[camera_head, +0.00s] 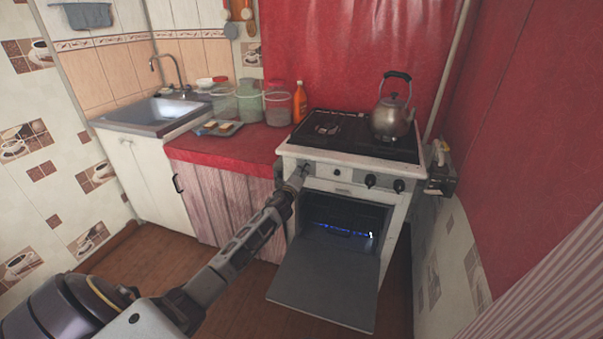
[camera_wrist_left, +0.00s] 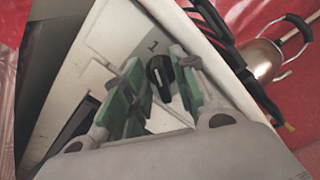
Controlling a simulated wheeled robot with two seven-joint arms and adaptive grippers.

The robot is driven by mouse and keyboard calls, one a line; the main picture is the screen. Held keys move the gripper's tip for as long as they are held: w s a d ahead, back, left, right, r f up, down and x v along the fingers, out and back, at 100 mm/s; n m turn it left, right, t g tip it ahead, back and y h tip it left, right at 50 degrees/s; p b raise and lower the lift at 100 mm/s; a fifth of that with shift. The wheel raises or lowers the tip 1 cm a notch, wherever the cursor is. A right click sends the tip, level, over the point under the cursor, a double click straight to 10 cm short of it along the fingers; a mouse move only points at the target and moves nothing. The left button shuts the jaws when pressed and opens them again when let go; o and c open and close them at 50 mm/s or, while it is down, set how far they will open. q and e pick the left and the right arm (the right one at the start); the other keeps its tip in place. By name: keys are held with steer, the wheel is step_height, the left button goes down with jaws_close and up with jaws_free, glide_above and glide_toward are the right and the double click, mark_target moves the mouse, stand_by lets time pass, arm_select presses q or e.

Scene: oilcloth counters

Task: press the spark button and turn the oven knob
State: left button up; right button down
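The white stove (camera_head: 400,215) has a front control panel with black knobs. My left gripper (camera_head: 301,172) is at the panel's left end. In the left wrist view, a black knob (camera_wrist_left: 160,76) sits between the green-padded fingers of my left gripper (camera_wrist_left: 157,64). The fingers are apart, one on each side of the knob; I cannot tell whether they touch it. A small dark round control (camera_head: 337,172) and two larger black knobs (camera_head: 370,180) are farther right. I cannot tell which control is the spark button. Blue flames (camera_head: 345,232) burn inside the oven. My right gripper is not in view.
The oven door (camera_head: 325,283) is folded down in front of the stove. A kettle (camera_head: 391,118) stands on the hob's right side. Jars, an orange bottle (camera_head: 299,101) and a tray (camera_head: 217,129) are on the red counter (camera_head: 225,150) at left.

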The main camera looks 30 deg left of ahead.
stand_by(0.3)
arm_select(q)
steer(key=shift+s, duration=0.2)
steer(key=v, duration=1.1)
steer(key=shift+s, duration=0.3)
stand_by(0.3)
steer(key=shift+f, duration=0.1)
stand_by(1.2)
